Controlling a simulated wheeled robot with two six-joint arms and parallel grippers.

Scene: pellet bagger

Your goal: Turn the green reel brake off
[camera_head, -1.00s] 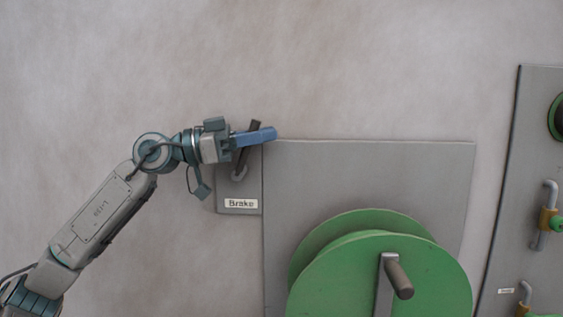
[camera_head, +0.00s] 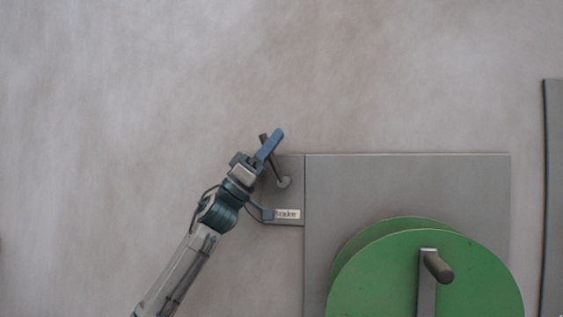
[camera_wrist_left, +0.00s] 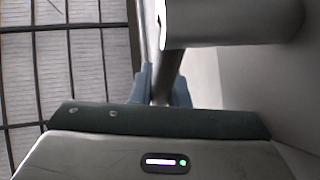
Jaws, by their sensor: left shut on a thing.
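The brake lever (camera_head: 276,168) is a dark bar rising from a round pivot on a small grey plate (camera_head: 292,163). The plate carries a label (camera_head: 287,214), partly covered, beside the green reel (camera_head: 400,280). The lever leans up and to the left of its pivot. My left gripper (camera_head: 269,146) is shut on the lever near its upper end, with the blue fingers slanting up to the right. In the left wrist view the dark bar (camera_wrist_left: 169,72) passes between the blue fingers. My right gripper is in neither view.
A large grey panel (camera_head: 400,180) stands right of the brake plate, behind the reel. The reel has a crank handle (camera_head: 438,267). Another panel (camera_head: 553,180) shows at the right edge. The wall above and left is bare.

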